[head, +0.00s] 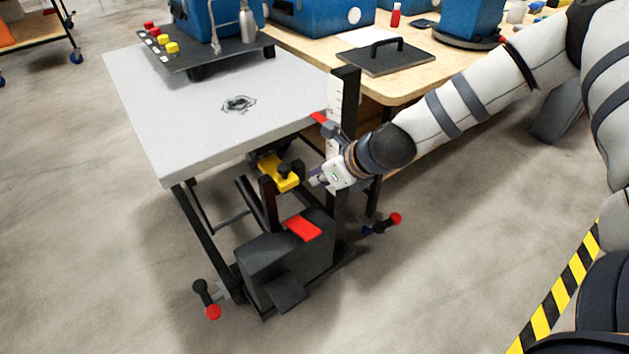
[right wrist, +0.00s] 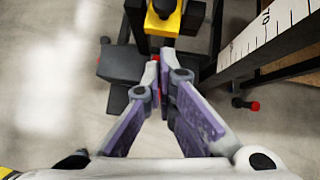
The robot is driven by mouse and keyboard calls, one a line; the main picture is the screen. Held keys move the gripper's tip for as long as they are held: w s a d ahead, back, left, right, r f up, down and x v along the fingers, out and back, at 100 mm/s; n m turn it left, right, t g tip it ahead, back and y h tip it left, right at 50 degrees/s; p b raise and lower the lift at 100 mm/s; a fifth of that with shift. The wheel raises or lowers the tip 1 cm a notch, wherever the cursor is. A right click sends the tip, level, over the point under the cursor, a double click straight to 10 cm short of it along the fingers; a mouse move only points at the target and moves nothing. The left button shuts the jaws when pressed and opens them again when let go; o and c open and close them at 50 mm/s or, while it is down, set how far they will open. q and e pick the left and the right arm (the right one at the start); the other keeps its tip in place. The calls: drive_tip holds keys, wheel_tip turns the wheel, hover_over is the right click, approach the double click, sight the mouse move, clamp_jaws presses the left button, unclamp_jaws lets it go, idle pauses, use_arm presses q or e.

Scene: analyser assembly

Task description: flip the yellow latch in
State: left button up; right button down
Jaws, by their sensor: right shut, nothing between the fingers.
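The yellow latch (head: 290,184) sits under the front edge of the grey lift table (head: 215,125), with a dark round knob on top of it. The latch also shows at the top of the right wrist view (right wrist: 153,25), just beyond the fingertips. My right gripper (head: 315,181) is just right of the latch in the head view, with a small gap between them there. Its fingers are shut and empty, and the fingertips meet in the right wrist view (right wrist: 163,62). My left gripper is not in view.
A black post with a white scale (head: 334,150) stands close beside my right gripper. A dark base with a red pedal (head: 303,228) lies below the latch. A wooden workbench (head: 408,88) is behind. Open floor lies in front and to the left.

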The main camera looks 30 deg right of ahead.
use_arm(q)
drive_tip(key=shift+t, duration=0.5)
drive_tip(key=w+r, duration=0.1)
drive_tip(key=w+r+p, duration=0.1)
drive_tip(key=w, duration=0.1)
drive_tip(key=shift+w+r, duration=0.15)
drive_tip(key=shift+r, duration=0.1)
use_arm(e)
drive_tip(key=v, duration=0.5)
drive_tip(key=shift+w+r, duration=0.1)
drive_tip(key=shift+w, duration=0.15)
drive_tip(key=shift+s, duration=0.1)
